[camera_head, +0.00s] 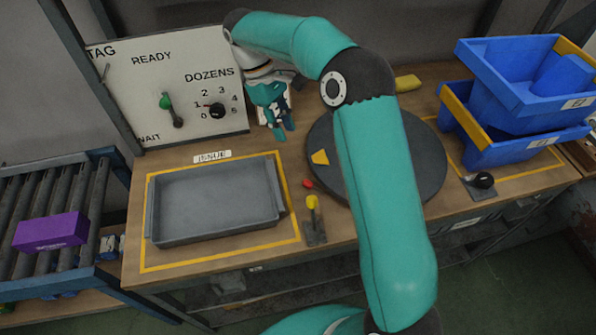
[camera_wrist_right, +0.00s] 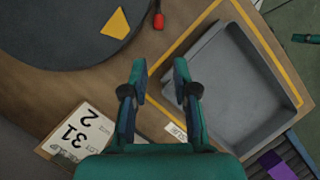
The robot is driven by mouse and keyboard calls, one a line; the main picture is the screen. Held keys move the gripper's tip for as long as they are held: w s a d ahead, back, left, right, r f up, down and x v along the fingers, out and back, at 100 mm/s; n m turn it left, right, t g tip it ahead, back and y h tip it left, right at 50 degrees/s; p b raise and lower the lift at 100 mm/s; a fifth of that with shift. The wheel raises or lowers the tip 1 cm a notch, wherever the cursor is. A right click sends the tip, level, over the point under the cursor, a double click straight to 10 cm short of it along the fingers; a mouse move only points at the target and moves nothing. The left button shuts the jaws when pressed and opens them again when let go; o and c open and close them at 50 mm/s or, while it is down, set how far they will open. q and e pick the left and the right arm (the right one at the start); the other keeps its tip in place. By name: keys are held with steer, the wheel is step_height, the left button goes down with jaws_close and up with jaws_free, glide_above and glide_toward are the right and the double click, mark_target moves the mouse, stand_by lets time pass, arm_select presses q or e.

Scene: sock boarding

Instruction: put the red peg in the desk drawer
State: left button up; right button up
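A small red piece (camera_head: 308,184), which may be the red peg, sits on the desk (camera_head: 270,155) between the grey tray and the dark round plate. It also shows at the top of the right wrist view (camera_wrist_right: 158,20), with a dark part above it. My right gripper (camera_head: 285,132) is over the back of the desk, behind the red piece and apart from it. In the wrist view its fingers (camera_wrist_right: 160,75) are spread and empty. A teal sliver at that view's right edge may belong to my left gripper. I cannot make out an open drawer under the desk.
A grey tray (camera_head: 160,238) lies in a yellow outline. A yellow-knobbed lever (camera_head: 313,203) stands close to the red piece. The round plate (camera_head: 430,180) bears a yellow wedge. A dial board (camera_head: 170,75) stands behind; blue bins (camera_head: 500,100) are right, a purple box (camera_head: 50,232) left.

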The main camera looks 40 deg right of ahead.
glide_above(305, 181)
steer(key=w, duration=0.2)
steer(key=f, duration=1)
steer(key=shift+w+a+f, duration=0.15)
steer(key=shift+a+f, duration=0.05)
steer(key=shift+f, duration=0.15)
steer(key=shift+p+x, duration=0.55)
steer(key=shift+x, duration=2.1)
steer(key=shift+w, duration=0.1)
steer(key=shift+c, duration=0.2)
jaws_close()
